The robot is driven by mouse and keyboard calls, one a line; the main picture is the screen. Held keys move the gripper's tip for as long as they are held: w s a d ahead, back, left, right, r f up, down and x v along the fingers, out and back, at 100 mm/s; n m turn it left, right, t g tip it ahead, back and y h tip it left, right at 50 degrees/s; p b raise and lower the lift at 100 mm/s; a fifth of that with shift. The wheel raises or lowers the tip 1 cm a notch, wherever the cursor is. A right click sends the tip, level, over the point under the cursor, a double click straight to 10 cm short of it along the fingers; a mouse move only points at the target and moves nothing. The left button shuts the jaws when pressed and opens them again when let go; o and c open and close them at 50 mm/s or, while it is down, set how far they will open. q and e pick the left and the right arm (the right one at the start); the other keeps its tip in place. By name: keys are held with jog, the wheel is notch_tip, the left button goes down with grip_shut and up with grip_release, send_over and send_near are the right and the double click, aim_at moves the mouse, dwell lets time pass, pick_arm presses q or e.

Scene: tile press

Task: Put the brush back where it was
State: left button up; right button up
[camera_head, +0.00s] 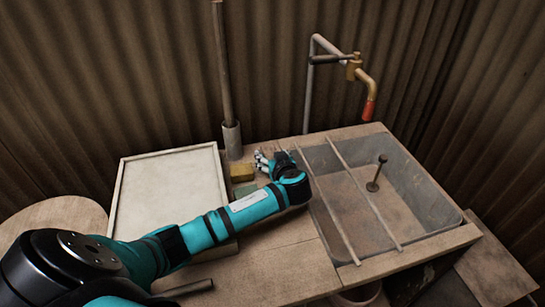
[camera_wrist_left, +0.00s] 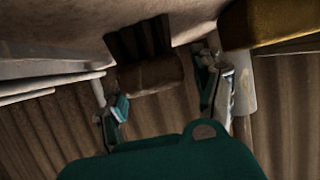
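The brush (camera_wrist_left: 150,76) shows in the left wrist view as a brown wooden block with dark bristles. The bristles face the counter surface, which fills the top of that inverted-looking view. My left gripper (camera_head: 271,164) is low over the back of the counter, between the sponge and the sink. In the wrist view its fingers (camera_wrist_left: 165,98) are spread on either side of the brush, with a gap visible to the right finger. I cannot tell whether the left finger touches it. In the head view the gripper hides the brush. My right gripper is not in view.
A yellow sponge (camera_head: 242,172) and a greenish block (camera_head: 245,189) lie left of the gripper. Behind them stands a pole in a grey holder (camera_head: 232,140). A pale framed board (camera_head: 165,195) is at left. The sink (camera_head: 425,208) has two rails and a tap (camera_head: 365,80).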

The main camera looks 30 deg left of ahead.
pick_arm(q)
jog(key=shift+r+p, duration=0.3)
jog(key=shift+r, duration=0.1)
jog(key=p+v, duration=0.5)
jog(key=v, duration=0.5)
jog(key=shift+s+d+r+p, duration=0.1)
jog(key=shift+s+d+p, duration=0.2)
jog(key=shift+p, duration=0.1)
jog(key=shift+s+d+r, duration=0.1)
jog(key=shift+s+d, duration=0.2)
jog(key=shift+d, duration=0.15)
